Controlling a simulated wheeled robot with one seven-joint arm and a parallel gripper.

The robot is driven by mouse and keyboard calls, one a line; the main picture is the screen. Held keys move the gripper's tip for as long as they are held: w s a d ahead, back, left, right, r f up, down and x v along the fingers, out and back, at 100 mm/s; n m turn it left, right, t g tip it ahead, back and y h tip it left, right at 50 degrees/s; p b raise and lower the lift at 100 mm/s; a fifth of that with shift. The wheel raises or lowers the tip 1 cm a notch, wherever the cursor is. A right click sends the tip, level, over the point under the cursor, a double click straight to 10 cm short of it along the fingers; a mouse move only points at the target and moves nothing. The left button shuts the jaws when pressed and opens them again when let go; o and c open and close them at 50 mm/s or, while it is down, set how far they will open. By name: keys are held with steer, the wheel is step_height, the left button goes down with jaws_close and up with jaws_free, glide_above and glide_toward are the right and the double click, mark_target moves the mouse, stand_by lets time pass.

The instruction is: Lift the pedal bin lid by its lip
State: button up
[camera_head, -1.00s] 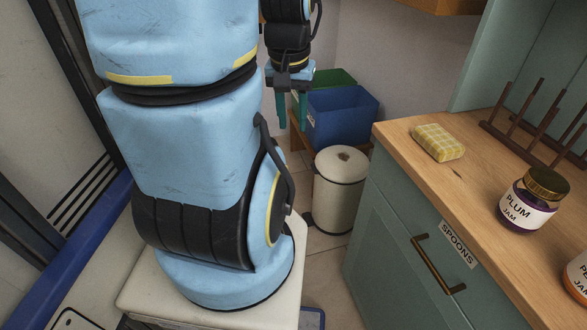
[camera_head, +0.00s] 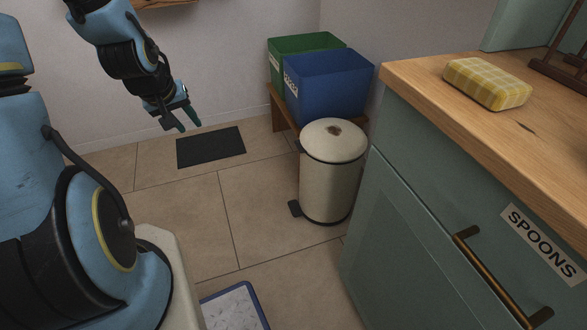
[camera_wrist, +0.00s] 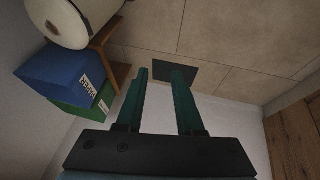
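The cream pedal bin (camera_head: 328,190) stands upright on the floor right of centre in the head view. Its round lid (camera_head: 334,141) is shut and has a dark patch near the back. A black pedal (camera_head: 295,208) sticks out at its base. In the wrist view the bin (camera_wrist: 72,18) is at the top left, partly cut off. My gripper (camera_head: 190,124) hangs to the left of the bin and well apart from it. Its two teal fingers (camera_wrist: 161,75) are spread in the wrist view, with nothing between them.
A blue crate (camera_head: 328,90) and a green crate (camera_head: 290,46) stand on a low wooden bench (camera_head: 279,112) behind the bin. The teal cabinet (camera_head: 400,220) with its wooden top is close on the right. A dark mat (camera_head: 212,148) lies on open tiled floor.

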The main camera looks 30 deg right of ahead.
steer(key=w+d+f+n+t+h+b, duration=0.1)
steer(key=d+f+n+t+h+b, duration=0.35)
steer(key=d+f+b, duration=0.95)
steer(key=w+d+f+n+t+h+b, duration=0.15)
steer(key=d+f+n+h+b, duration=0.45)
steer(key=d+f+b, duration=0.85)
steer(key=w+d+f+m+b, duration=0.1)
steer(key=w+d+b, duration=0.3)
steer(key=b, duration=0.5)
steer(key=shift+w+d+h, duration=0.35)
steer(key=shift+w, duration=0.8)
steer(key=shift+m, duration=0.25)
jaws_close()
